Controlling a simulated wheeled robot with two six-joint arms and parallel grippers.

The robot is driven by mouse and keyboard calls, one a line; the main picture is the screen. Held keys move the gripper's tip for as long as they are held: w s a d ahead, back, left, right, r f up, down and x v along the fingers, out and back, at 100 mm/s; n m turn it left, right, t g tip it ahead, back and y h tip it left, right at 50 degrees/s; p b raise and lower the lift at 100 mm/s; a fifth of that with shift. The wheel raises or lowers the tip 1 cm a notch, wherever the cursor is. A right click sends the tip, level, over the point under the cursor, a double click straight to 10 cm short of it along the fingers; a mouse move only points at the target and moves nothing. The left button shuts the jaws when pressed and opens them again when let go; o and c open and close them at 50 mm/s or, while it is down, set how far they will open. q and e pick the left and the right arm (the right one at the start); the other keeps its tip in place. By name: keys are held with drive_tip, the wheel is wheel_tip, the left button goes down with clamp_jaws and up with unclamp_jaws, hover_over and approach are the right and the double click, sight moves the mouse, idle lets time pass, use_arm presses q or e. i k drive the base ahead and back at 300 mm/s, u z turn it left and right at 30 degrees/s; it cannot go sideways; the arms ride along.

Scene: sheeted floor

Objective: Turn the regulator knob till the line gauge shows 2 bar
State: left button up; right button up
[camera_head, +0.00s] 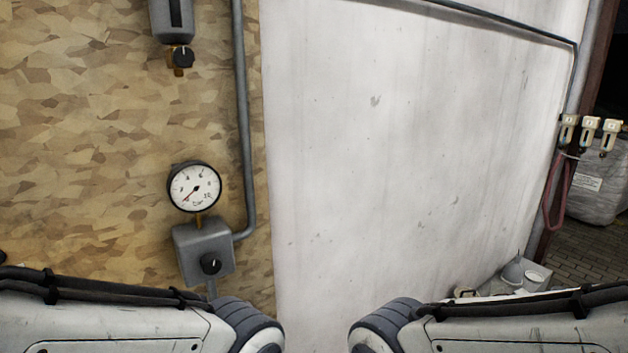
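A round white gauge (194,187) with a black rim is mounted on the wood-chip board at left. Its needle points to the lower left; the exact reading is too small to tell. Below it, a grey regulator box (191,246) carries a black knob (210,263) with a light mark near its top. A second black knob (183,57) sits under a grey unit (172,20) at the top of the board. Links of both my arms show along the bottom edge, below the regulator box. Neither gripper is in view.
A grey pipe (243,120) runs down the board to the regulator box. A bare white wall (410,150) fills the middle. At right are small valve units (589,130), a red hose (556,200) and a white sack (598,185). Containers (520,275) stand low at right.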

sight(211, 264)
drive_tip(key=z, duration=2.25)
drive_tip(key=i, duration=0.75)
drive_tip(key=u, duration=2.35)
